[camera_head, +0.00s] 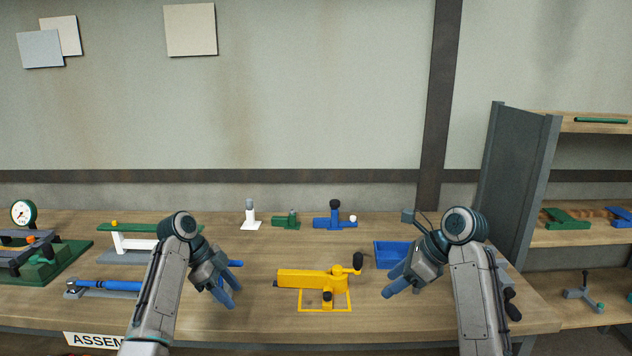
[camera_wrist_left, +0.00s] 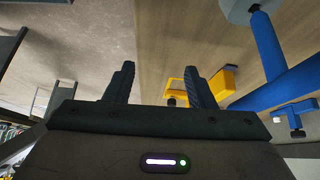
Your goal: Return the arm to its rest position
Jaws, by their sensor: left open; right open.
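My left gripper (camera_head: 233,285) is open and empty above the workbench, left of the yellow assembly in the head view. Its two fingers also show apart in the left wrist view (camera_wrist_left: 160,88), with nothing between them. My right gripper (camera_head: 388,281) is open and empty, right of the yellow assembly and in front of a blue tray. The yellow assembly (camera_head: 305,278), with a dark knob at its right end, rests at a yellow square outline on the bench. It also shows behind the left fingers in the left wrist view (camera_wrist_left: 229,79).
The workbench (camera_head: 250,325) has bare wood in front. A blue tray (camera_head: 391,247) stands behind my right gripper. Small green (camera_head: 287,218) and blue (camera_head: 330,221) fixtures stand at the back. A blue-handled tool (camera_head: 105,285) and green gauge fixture (camera_head: 38,268) are left. A shelf (camera_head: 560,237) stands right.

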